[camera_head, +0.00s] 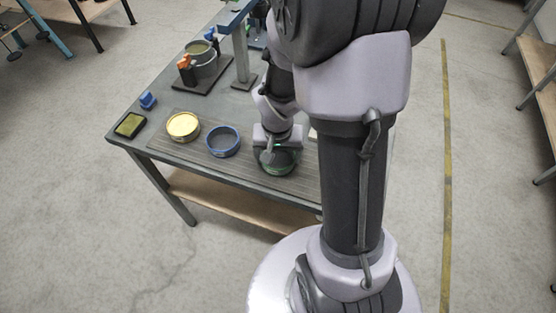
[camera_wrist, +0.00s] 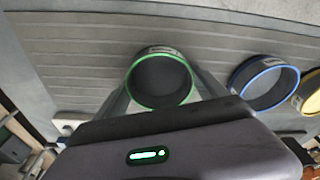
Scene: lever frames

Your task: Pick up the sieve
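A round sieve with a green rim and dark mesh (camera_wrist: 160,80) rests on the grey ribbed mat, under my gripper. In the head view this green sieve (camera_head: 280,169) is partly hidden by my wrist. My gripper (camera_wrist: 161,92) points down over it, with its fingers spread apart on either side of the sieve. Whether the fingers touch the rim cannot be told. A blue-rimmed sieve (camera_head: 223,141) stands to its left in the head view and to its right in the wrist view (camera_wrist: 264,82). A yellow round sieve or pan (camera_head: 183,126) stands beyond the blue one.
The ribbed mat (camera_head: 205,161) covers the table's front part. A black tray with yellow-green content (camera_head: 130,125) and a blue block (camera_head: 148,100) are at the left edge. A pale object (camera_wrist: 70,121) lies left in the wrist view.

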